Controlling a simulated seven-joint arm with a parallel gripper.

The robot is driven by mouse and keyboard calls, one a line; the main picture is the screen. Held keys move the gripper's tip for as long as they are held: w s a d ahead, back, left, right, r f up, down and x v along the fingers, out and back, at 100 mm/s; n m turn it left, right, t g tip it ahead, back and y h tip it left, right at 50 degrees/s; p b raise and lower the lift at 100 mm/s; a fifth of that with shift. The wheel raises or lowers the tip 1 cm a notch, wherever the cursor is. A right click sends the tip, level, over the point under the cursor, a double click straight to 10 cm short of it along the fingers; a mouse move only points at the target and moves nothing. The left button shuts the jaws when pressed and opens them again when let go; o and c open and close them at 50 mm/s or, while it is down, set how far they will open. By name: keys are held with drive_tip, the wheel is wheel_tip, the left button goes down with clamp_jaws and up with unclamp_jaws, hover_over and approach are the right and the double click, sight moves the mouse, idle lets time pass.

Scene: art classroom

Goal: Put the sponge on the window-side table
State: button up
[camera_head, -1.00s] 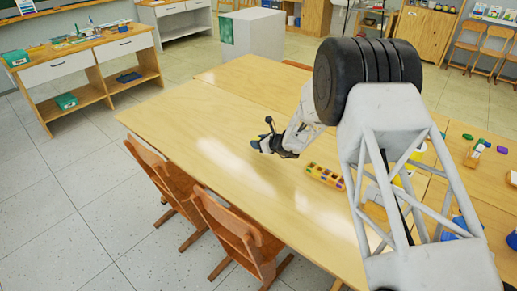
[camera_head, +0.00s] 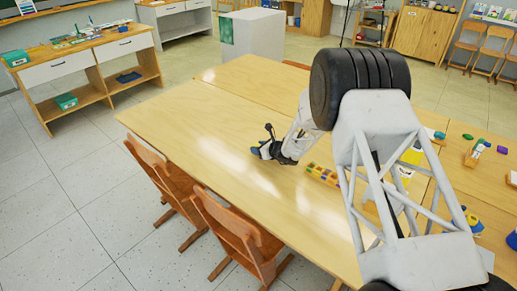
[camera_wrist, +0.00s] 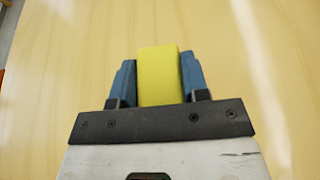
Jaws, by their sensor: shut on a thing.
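A yellow block, which looks like the sponge (camera_wrist: 158,75), sits between the two blue fingers of my gripper (camera_wrist: 157,82) in the wrist view. The fingers are shut on its two sides. In the head view my gripper (camera_head: 262,151) is low over the bare left part of the large wooden table (camera_head: 205,125). The sponge cannot be made out there. I cannot tell from the head view whether it touches the tabletop. Which table is on the window side is not clear, as no window shows.
A tray of coloured pieces (camera_head: 322,174) lies right of my gripper, and several small items lie further right, partly behind my arm. Wooden chairs (camera_head: 235,235) stand along the near left edge. A workbench (camera_head: 85,60) stands at far left. The table's left part is clear.

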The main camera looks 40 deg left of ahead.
drive_tip(key=shift+f, duration=0.1)
drive_tip(key=o, duration=0.9)
drive_tip(key=shift+d+r, duration=0.35)
drive_tip(key=shift+d, duration=0.1)
drive_tip(key=shift+v, duration=5.5)
drive_tip(key=shift+d, duration=0.1)
